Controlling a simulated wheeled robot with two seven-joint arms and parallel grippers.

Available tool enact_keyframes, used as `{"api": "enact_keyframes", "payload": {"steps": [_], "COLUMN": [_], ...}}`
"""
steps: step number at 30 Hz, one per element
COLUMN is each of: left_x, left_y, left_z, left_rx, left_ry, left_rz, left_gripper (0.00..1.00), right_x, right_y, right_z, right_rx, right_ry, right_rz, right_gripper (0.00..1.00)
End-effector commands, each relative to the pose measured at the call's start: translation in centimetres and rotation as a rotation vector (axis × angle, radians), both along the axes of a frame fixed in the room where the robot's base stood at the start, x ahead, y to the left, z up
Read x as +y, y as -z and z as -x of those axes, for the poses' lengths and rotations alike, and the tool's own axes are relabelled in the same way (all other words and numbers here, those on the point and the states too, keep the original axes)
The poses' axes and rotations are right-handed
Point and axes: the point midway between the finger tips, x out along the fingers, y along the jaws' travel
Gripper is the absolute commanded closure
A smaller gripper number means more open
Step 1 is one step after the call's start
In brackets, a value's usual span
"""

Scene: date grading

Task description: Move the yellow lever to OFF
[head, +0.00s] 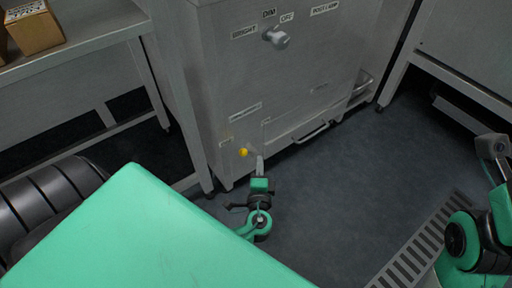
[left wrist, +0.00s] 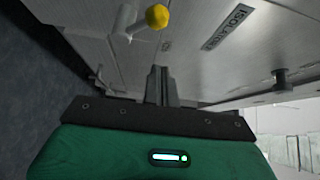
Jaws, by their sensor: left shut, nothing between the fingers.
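The yellow lever is on the lower left front of a grey metal cabinet (head: 300,75). Its yellow knob (head: 243,152) shows in the head view, and the knob (left wrist: 157,16) and its pale stem (left wrist: 127,22) show at the top of the left wrist view. My left gripper (head: 259,163) is shut and empty, close in front of the cabinet, just right of and below the knob. In the left wrist view its fingertips (left wrist: 158,72) point towards the cabinet, with a visible gap below the knob.
A grey rotary handle (head: 276,37) with BRIGHT, DIM and OFF labels sits higher on the cabinet. A bar handle (head: 312,132) is right of the lever. An ISOLATOR label (left wrist: 228,27) shows in the wrist view. A table (head: 75,45) with a box (head: 36,28) stands left.

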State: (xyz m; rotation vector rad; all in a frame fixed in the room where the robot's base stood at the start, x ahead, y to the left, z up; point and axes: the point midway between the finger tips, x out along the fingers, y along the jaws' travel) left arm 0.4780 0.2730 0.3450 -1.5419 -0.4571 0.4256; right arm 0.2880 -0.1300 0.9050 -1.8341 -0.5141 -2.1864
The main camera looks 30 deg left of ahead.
Motion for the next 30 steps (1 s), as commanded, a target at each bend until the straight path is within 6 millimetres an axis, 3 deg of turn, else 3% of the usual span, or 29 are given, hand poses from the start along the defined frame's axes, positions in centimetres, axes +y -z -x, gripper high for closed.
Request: {"api": "enact_keyframes", "payload": {"steps": [9,30], "left_x": [-3.0,-3.4], "left_y": [2.3,2.3], "left_z": [2.5,2.5], "left_rx": [0.001,-0.001], "left_ry": [0.000,0.008], "left_rz": [0.001,0.011], "left_gripper": [1.00,1.00], "right_x": [0.0,0.1], "right_y": [0.1,0.1], "right_z": [0.0,-0.1], "right_rx": [0.004,0.012], "right_ry": [0.001,-0.001], "right_rz": [0.006,0.006], "right_gripper": [0.64,0.64]}}
